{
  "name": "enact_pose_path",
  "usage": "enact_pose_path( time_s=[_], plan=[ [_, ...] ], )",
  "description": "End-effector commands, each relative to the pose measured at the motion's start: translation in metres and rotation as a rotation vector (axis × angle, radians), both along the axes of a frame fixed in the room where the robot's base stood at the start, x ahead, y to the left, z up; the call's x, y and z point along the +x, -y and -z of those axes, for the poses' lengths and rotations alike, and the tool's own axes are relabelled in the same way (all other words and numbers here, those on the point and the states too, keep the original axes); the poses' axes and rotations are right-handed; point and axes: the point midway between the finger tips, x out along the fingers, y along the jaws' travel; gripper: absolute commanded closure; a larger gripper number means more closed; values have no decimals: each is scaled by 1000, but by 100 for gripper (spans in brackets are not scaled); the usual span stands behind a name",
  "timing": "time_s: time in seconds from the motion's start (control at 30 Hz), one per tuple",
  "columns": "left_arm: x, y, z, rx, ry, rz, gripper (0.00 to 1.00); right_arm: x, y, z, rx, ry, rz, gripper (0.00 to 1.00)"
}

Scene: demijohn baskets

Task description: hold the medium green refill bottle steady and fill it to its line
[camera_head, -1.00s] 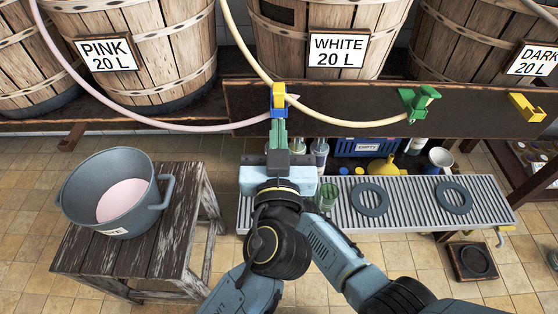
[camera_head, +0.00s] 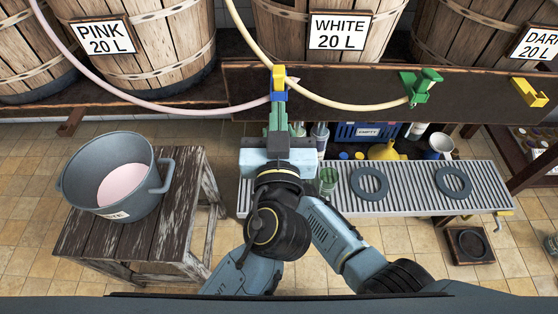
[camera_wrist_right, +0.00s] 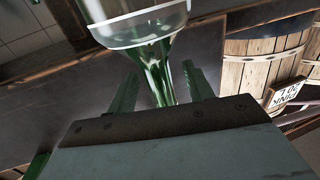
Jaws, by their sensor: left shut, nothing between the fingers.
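My left gripper (camera_head: 278,112) is shut and empty, with its green fingers just below the yellow and blue clip (camera_head: 279,80) on the pale hose under the WHITE barrel. I cannot tell whether they touch the clip. A green glass vessel (camera_head: 328,180) stands on the slatted drain just right of my gripper, seen partly from above. In the right wrist view a clear green glass bottle (camera_wrist_right: 152,45) has its narrow neck between the spread fingers of my right gripper (camera_wrist_right: 160,72). Gaps show on both sides of the neck. My right gripper is hidden in the head view. No fill line can be made out.
A grey pot (camera_head: 110,175) of pink liquid stands on a wooden stool (camera_head: 185,185) at left. The slatted drain (camera_head: 410,190) bears two dark rings. A yellow funnel (camera_head: 385,151) and a blue crate (camera_head: 365,131) are behind it. A green clip (camera_head: 420,85) is on the board.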

Motion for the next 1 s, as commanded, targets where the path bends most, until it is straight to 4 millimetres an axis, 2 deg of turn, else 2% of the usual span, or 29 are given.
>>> enact_pose_path(
  time_s=[0.2,0.37,0.8,1.0],
  plan=[
    [0,0,0,0,0,0,100,-2,0,0,1,0,0,49],
    [0,0,0,0,0,0,100,-13,3,1,2,-1,0,49],
    [0,0,0,0,0,0,100,-84,20,1,1,-2,0,49],
    [0,0,0,0,0,0,100,-109,26,0,-1,-1,0,49]
  ],
)
